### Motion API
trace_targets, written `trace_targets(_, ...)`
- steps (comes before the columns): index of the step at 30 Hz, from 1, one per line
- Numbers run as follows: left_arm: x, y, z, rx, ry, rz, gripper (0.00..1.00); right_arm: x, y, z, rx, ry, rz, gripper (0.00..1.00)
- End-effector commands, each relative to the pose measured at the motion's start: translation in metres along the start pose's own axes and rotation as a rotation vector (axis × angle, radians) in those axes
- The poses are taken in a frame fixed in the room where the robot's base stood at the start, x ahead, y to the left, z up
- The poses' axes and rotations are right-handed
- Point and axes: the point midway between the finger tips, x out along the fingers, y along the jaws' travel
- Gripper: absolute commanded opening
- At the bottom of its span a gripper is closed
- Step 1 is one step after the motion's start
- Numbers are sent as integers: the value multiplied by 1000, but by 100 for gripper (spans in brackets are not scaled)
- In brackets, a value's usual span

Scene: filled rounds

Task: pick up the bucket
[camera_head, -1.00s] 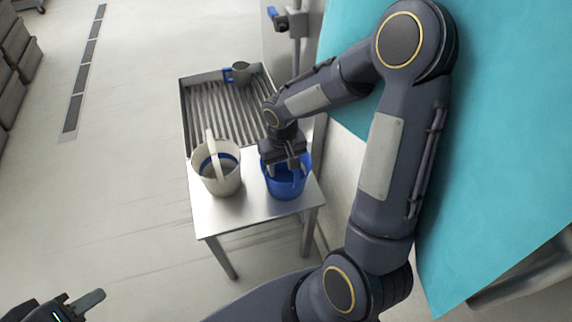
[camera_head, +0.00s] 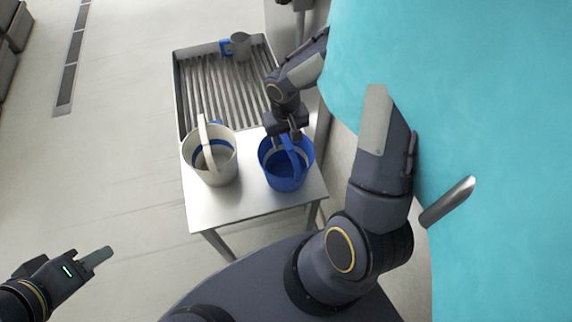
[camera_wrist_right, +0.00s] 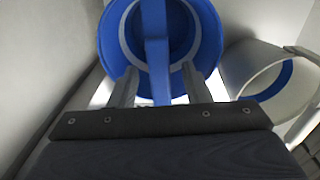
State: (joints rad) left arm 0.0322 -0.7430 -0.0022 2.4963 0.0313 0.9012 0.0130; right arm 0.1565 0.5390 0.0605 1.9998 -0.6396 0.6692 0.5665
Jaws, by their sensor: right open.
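A blue bucket (camera_head: 287,180) with an upright blue handle stands on the right part of a small metal table (camera_head: 250,200). A white bucket (camera_head: 212,172) with a blue band inside and a pale upright handle stands to its left. My right gripper (camera_head: 288,140) is over the far rim of the blue bucket. In the right wrist view, its two fingers (camera_wrist_right: 157,88) are apart, one on each side of the blue handle (camera_wrist_right: 157,50); I cannot tell whether they touch it. My left gripper (camera_head: 100,258) is at the lower left, away from the table; its jaw opening cannot be made out.
A ribbed metal drain tray (camera_head: 180,105) adjoins the table's far side, with a grey mug (camera_head: 241,46) with a blue handle at its far end. A large teal surface (camera_head: 480,100) fills the right side. Open floor (camera_head: 100,170) lies to the left.

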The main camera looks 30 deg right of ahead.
Motion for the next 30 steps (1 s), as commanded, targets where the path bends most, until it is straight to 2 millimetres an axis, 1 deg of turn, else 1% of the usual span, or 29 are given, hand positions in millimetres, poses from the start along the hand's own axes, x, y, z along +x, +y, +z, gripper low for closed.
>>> trace_targets(1,9,-4,5,0,0,0,36,15,0,3,1,-3,-1,44)
trace_targets(3,16,-7,8,0,0,0,36,26,0,3,0,-1,0,44)
trace_targets(5,18,-8,9,0,-1,0,36,32,0,3,1,-1,0,44)
trace_targets(12,17,-8,9,0,0,0,36,32,0,2,1,0,0,44)
trace_targets(13,17,-8,9,0,0,0,36,32,0,2,1,0,0,42)
trace_targets(21,17,-8,9,0,0,0,36,32,0,2,1,1,0,7)
trace_targets(23,17,-8,9,0,0,0,36,32,0,2,1,1,0,0)
trace_targets(30,17,-8,9,0,0,0,36,32,0,2,0,1,0,0)
